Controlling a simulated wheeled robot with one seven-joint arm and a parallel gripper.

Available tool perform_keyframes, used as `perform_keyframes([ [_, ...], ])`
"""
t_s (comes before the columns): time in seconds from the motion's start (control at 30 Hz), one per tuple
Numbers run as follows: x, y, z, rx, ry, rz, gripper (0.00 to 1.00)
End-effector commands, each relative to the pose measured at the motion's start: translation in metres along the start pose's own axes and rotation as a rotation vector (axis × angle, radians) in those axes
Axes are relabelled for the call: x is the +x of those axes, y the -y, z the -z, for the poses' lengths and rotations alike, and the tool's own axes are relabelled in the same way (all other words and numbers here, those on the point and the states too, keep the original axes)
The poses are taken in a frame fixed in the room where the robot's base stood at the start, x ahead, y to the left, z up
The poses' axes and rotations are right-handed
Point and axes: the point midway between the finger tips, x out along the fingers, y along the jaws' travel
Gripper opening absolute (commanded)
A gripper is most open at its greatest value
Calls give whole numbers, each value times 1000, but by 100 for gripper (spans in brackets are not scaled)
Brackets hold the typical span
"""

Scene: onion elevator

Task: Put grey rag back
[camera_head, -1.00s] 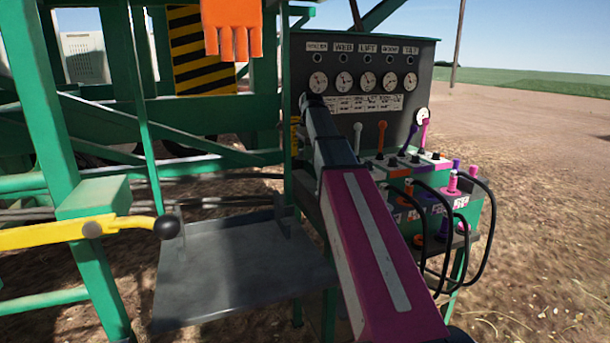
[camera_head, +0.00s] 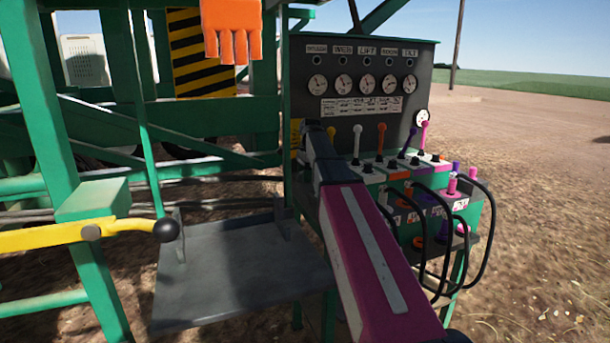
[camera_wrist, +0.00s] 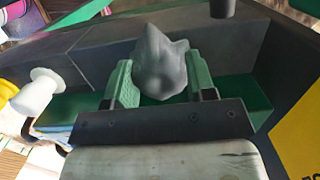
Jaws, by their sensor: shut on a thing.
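The grey rag (camera_wrist: 162,65) is a crumpled lump in the wrist view, held between the two green-padded fingers of my gripper (camera_wrist: 160,82). My gripper is shut on it. Behind and below the rag is a green-bottomed recess (camera_wrist: 235,95) with dark grey walls; I cannot tell whether the rag touches it. In the head view my arm reaches to the left part of the grey control panel (camera_head: 365,115). The gripper and rag are hidden there behind my arm.
In the wrist view a white knob-like thing (camera_wrist: 38,92) stands left of the gripper, and a yellow panel (camera_wrist: 300,140) is at right. In the head view several levers (camera_head: 382,138) and black cables (camera_head: 482,230) crowd the console. An orange glove (camera_head: 232,30) hangs above.

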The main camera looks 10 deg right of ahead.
Motion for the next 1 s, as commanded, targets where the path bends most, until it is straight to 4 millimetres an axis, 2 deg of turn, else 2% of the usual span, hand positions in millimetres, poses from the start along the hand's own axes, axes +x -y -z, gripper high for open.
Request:
perform_keyframes([
  [0.03,1,0,0,0,0,0,57],
  [0.1,0,0,0,0,0,0,76],
  [0.37,0,0,0,0,0,0,76],
  [0.53,-9,1,0,0,0,1,76],
  [0.67,-28,1,0,0,0,2,76],
  [1.0,-92,2,0,0,0,2,76],
])
